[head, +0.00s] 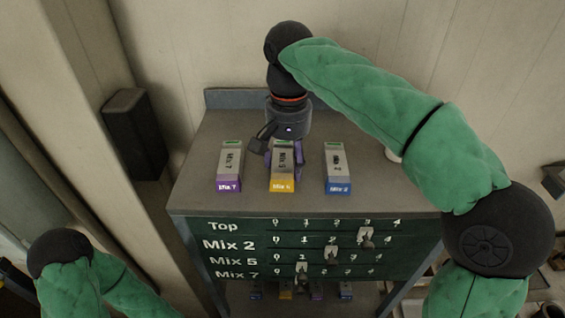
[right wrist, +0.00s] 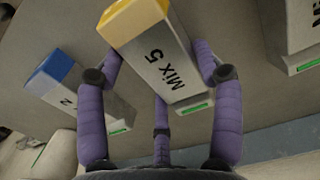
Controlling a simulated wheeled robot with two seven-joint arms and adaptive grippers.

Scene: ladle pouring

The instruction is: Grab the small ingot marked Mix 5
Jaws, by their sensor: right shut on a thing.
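The Mix 5 ingot (head: 283,175) is a small grey block with a yellow front end, in the middle of a row of three on the cabinet top. In the right wrist view its label reads Mix 5 (right wrist: 152,45). My right gripper (head: 280,150) reaches down from behind it and is shut on it, with purple fingers (right wrist: 160,78) along its sides and a third finger at its far end. I cannot tell whether the ingot is clear of the surface. My left gripper is out of view; only a part of my left arm shows at the lower left.
The purple-ended Mix 7 ingot (head: 229,168) stands to the left and the blue-ended Mix 2 ingot (head: 337,168) to the right, both close by. The cabinet top (head: 205,140) has a raised back edge. Its front carries a slider board (head: 300,248); several ingots lie below.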

